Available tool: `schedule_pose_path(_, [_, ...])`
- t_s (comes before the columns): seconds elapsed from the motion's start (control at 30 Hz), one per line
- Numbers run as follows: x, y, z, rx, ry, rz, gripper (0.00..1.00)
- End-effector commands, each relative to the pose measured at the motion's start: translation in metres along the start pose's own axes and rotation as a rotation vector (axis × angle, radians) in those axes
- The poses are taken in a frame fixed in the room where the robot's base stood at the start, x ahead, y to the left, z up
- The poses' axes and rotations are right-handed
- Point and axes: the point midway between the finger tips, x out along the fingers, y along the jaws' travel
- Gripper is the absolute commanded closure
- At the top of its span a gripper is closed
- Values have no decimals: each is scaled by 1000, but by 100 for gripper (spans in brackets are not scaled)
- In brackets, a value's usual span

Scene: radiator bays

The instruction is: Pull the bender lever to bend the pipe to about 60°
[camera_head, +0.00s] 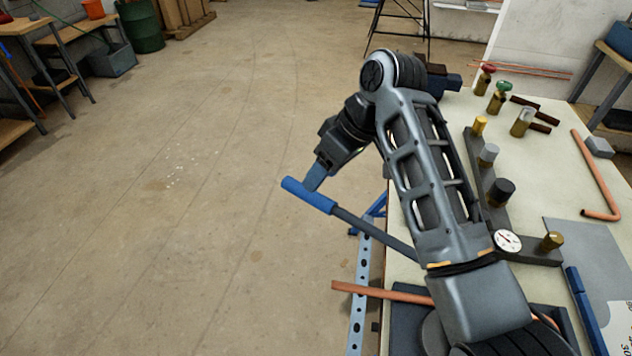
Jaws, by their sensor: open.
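The bender lever is a dark rod (374,233) with a blue grip (308,195) at its outer end, sticking out past the table's left edge over the floor. My gripper (315,180) points down at the blue grip, its fingers at or just over the grip's middle. It is open; whether the fingers straddle or touch the grip I cannot tell. A copper pipe (375,291) juts left from the bender at the table's near edge. My arm hides most of the bender and the rest of the pipe, so the bend angle does not show.
The pale worktable (540,185) holds a dark manifold bar with valves and a gauge (507,241), a bent copper pipe (597,175), several brass fittings and a blue-handled tool (586,310). A perforated steel strip (361,285) runs along its left side. The floor at left is clear.

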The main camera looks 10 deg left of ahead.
Motion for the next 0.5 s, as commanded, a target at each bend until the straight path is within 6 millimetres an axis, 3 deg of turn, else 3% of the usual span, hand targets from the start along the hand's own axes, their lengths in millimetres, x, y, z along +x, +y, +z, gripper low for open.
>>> schedule_pose_path(0.3, [46,0,0,1,-2,-2,43])
schedule_pose_path(0.5, [57,0,0,2,0,0,43])
